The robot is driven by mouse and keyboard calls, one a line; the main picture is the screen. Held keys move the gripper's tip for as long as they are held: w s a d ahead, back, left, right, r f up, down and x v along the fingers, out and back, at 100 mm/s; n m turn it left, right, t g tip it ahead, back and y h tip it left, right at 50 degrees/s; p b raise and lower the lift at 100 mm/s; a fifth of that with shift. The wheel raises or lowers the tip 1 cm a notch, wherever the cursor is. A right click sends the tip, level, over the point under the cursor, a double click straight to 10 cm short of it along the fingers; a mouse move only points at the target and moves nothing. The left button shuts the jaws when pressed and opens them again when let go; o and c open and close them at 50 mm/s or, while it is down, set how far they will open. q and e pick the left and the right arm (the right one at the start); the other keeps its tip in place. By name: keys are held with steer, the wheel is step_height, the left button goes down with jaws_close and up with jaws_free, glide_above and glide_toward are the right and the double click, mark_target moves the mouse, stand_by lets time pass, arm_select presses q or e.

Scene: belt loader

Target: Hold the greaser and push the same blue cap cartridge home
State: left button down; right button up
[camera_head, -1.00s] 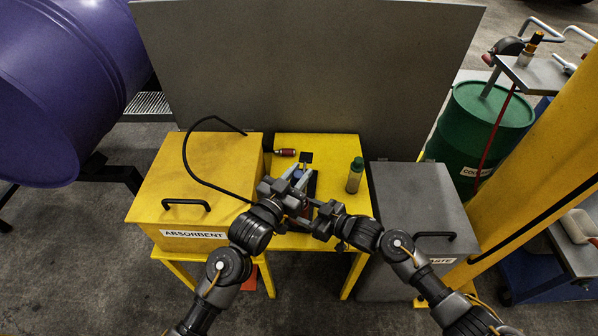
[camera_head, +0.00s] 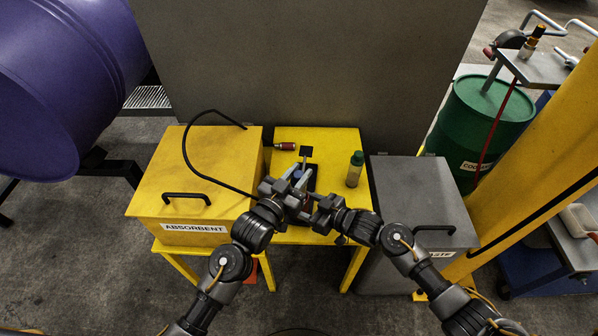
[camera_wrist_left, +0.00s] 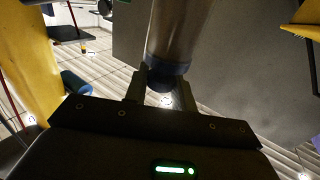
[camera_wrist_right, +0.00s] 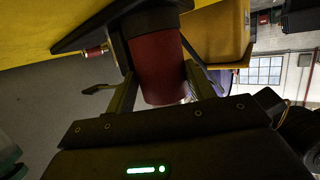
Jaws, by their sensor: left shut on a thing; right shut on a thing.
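The blue cap cartridge shows in the left wrist view as a grey tube with a dark blue end (camera_wrist_left: 167,74). My left gripper (camera_head: 294,186) is shut on it at the blue end. The greaser shows in the right wrist view as a dark red barrel (camera_wrist_right: 158,68). My right gripper (camera_head: 315,207) is shut around this barrel. In the head view the two grippers are close together over the front of the yellow table (camera_head: 343,140). They hide most of the cartridge and the greaser, so I cannot tell how far the cartridge is in.
A small red-ended cylinder (camera_head: 287,146), a dark square (camera_head: 306,151) and a green-capped bottle (camera_head: 354,169) are on the table behind the grippers. A black curved hose (camera_head: 184,151) arches over the yellow absorbent bin (camera_head: 160,190). A grey waste bin (camera_head: 415,195) stands right.

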arm_select(q)
steer(key=shift+f, duration=1.35)
steer(key=c, duration=1.1)
jaws_free()
steer(key=v, duration=1.2)
